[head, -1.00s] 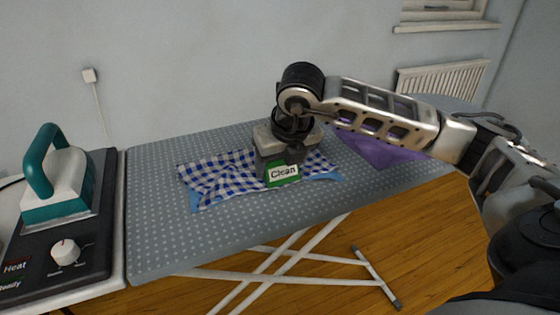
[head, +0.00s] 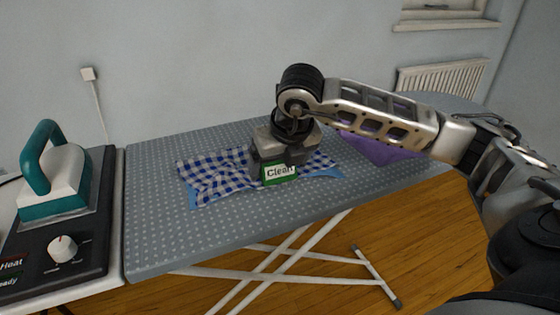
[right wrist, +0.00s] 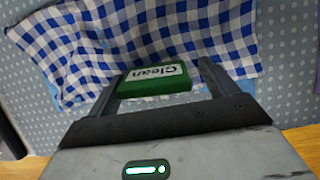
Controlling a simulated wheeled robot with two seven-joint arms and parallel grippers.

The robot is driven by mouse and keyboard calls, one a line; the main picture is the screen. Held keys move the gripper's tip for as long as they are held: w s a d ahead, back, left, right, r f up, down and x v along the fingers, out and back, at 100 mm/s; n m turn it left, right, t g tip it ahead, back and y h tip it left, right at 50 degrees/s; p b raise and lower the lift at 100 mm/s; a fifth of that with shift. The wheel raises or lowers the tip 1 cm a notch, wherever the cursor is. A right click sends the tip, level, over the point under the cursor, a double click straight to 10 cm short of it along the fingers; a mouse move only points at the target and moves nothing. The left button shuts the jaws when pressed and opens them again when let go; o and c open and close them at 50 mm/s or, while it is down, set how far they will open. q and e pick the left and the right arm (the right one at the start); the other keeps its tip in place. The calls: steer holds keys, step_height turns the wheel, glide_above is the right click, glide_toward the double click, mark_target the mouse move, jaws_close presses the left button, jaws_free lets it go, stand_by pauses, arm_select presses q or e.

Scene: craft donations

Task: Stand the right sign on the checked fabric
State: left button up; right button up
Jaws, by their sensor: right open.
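The green sign with a white "Clean" label (head: 280,174) stands at the front part of the blue-and-white checked fabric (head: 215,176) on the ironing board. In the right wrist view the sign (right wrist: 155,80) is between the two fingers, with the checked fabric (right wrist: 200,35) beyond it. My right gripper (head: 283,168) is open around the sign, pointing down. A gap shows at the right finger in the wrist view; whether the left finger touches the sign I cannot tell. My left gripper is not in view.
A teal iron (head: 55,180) stands on a dark heat station (head: 60,240) at the left. A purple cloth (head: 380,150) lies on the right part of the dotted ironing board (head: 155,235), partly behind my right arm. The board's front left is clear.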

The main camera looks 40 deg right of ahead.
steer(key=p+v, duration=0.1)
steer(key=v, duration=1.1)
steer(key=shift+r, duration=0.4)
